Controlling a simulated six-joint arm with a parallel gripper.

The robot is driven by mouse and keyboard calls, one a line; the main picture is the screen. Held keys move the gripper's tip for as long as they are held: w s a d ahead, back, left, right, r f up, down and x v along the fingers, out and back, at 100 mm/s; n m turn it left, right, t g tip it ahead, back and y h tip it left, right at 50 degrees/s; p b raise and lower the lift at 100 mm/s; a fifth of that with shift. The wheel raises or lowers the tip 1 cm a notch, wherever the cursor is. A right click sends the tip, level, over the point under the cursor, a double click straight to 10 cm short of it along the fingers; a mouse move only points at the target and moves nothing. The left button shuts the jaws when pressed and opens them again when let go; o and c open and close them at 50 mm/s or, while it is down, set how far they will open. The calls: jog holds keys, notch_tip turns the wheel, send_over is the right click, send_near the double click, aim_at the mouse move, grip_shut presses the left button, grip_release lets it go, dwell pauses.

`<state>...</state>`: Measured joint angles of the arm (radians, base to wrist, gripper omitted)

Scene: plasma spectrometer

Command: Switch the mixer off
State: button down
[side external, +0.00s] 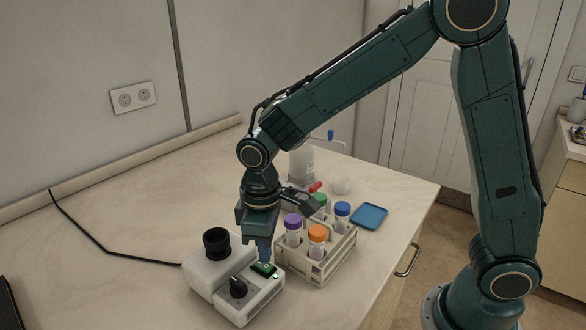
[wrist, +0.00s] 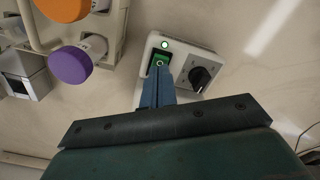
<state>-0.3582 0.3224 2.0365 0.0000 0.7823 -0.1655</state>
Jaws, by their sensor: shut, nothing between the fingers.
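The mixer (side external: 219,283) is a white box on the table with a black cup on top at its back; it also shows in the wrist view (wrist: 206,60). Its front panel has a black knob (wrist: 199,76) and a green rocker switch (wrist: 160,60) beside a lit greenish lamp (wrist: 165,44). My gripper (side external: 265,258) is shut and empty, pointing down at the switch. In the wrist view my gripper (wrist: 159,72) has its blue fingertips at the near edge of the switch and hides part of it. I cannot tell whether they touch it.
A rack (side external: 328,264) of tubes with purple, orange, blue and green caps stands close on the right of the mixer. A blue tray (side external: 369,216) and a white bottle (side external: 301,165) are behind. A black cable (side external: 110,251) runs left. The table front is clear.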

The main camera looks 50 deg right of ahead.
aim_at(268, 265)
jog(key=shift+f, duration=1.15)
dwell(1.1)
jog(key=shift+r, duration=0.1)
jog(key=shift+r, duration=3.4)
jog(key=s+d+r+m+t, duration=0.2)
jog(key=s+d+r, duration=0.3)
jog(key=s, duration=0.4)
jog(key=s+d+r+m+t, duration=0.3)
jog(key=s+d+r+m, duration=0.1)
jog(key=s+d, duration=0.4)
jog(key=shift+s+d+r+t, duration=0.3)
jog(key=shift+s+r, duration=0.2)
jog(key=shift+s, duration=0.15)
